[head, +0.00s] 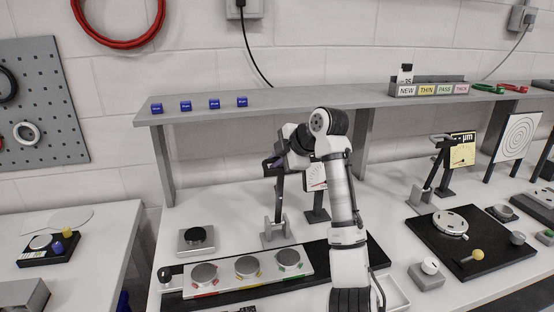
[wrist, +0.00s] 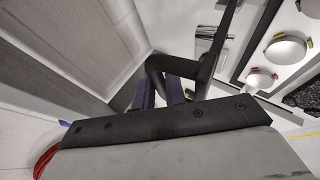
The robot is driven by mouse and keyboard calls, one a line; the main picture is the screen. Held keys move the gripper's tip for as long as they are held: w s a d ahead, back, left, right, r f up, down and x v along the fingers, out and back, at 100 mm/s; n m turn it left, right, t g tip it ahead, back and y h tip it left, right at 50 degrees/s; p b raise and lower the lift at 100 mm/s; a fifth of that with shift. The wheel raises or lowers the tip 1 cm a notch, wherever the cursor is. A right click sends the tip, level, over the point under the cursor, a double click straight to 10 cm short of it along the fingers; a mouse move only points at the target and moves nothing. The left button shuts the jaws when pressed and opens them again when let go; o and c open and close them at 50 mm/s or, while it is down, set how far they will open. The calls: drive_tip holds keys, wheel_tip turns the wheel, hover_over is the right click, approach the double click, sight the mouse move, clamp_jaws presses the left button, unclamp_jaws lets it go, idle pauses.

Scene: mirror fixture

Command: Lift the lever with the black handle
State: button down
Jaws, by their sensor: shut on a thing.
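The lever with the black handle (head: 280,200) stands on a light grey bracket (head: 273,233) on the bench, left of my arm, its dark bar pointing steeply upward. My gripper (head: 273,163) is at its upper end and shut on the handle. In the wrist view, the purple fingers of my gripper (wrist: 160,90) close around the end of the black handle (wrist: 185,66). The dark bar runs from there to the upper right, past the bracket (wrist: 210,38). The grip itself is partly hidden by my gripper body.
A raised grey shelf (head: 280,104) runs behind and above the lever. A panel with three round silver discs (head: 247,266) lies in front. A second dark lever (head: 438,165) stands farther right.

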drive_tip(key=shift+w+r, duration=0.1)
drive_tip(key=c, duration=1.7)
unclamp_jaws()
drive_tip(key=shift+o, duration=1.2)
drive_tip(key=shift+w+a+f, duration=0.1)
drive_tip(key=shift+w+f, duration=0.1)
drive_tip(key=shift+s, duration=0.1)
drive_tip(key=shift+r, duration=0.1)
drive_tip(key=b+v, duration=0.4)
drive_tip(key=v, duration=0.9)
drive_tip(key=shift+s+d+r, duration=0.2)
drive_tip(key=shift+d, duration=0.05)
drive_tip(key=shift+f, duration=0.1)
